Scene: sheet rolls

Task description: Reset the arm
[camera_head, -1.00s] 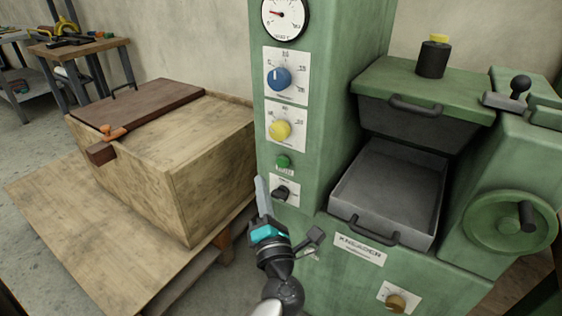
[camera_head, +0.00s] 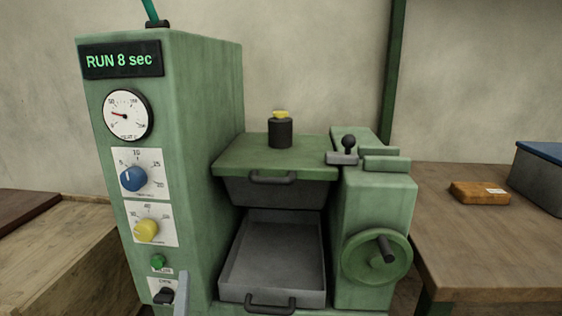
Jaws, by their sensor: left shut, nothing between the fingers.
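My left gripper (camera_head: 182,294) shows only as a light grey fingertip at the bottom edge of the head view, left of centre. It is shut and empty. It stands just right of a dark switch (camera_head: 165,296) on the front of the green machine (camera_head: 205,150); I cannot tell whether it touches. The rest of the left arm is below the picture. My right gripper is not in view.
The machine's display (camera_head: 120,60) reads "RUN 8 sec". Its blue knob (camera_head: 133,178), yellow knob (camera_head: 146,229), open grey tray (camera_head: 272,262) and green handwheel (camera_head: 376,256) face me. A wooden table (camera_head: 480,240) at right carries an orange-brown block (camera_head: 480,193).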

